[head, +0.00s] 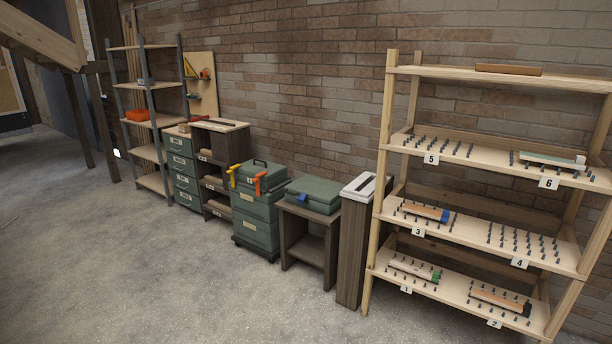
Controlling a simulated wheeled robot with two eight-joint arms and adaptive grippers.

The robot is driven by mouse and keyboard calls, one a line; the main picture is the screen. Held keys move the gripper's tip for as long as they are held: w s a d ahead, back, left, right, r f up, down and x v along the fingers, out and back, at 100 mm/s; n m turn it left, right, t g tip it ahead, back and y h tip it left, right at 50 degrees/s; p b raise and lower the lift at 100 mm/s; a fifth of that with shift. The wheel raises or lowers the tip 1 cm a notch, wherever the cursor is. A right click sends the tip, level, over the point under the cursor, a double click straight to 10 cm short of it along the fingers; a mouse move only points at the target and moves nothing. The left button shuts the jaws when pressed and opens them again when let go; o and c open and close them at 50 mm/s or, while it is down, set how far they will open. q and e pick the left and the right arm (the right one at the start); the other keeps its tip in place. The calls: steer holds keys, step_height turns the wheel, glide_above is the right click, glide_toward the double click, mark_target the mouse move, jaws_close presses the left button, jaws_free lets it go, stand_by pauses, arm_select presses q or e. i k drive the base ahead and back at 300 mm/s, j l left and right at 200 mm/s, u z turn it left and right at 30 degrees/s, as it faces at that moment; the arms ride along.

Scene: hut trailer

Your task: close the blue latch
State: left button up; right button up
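A small blue latch (302,198) is on the front of a green case (318,190). The case has its lid down and rests on a low dark wooden table (294,228) near the middle of the view. The latch is too small for me to tell whether it is open or closed. Neither of my grippers is in view.
A green stacked toolbox (254,221) with orange and yellow parts stands left of the table. A narrow wooden stand (352,247) is right of it, then a numbered pegged shelf (463,148). Open concrete floor (140,270) lies in front.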

mark_target(300, 200)
steer(key=i+j, duration=0.25)
steer(key=i, duration=0.15)
steer(key=i+j, duration=0.25)
steer(key=i, duration=0.15)
steer(key=i+j, duration=0.2)
steer(key=i, duration=0.25)
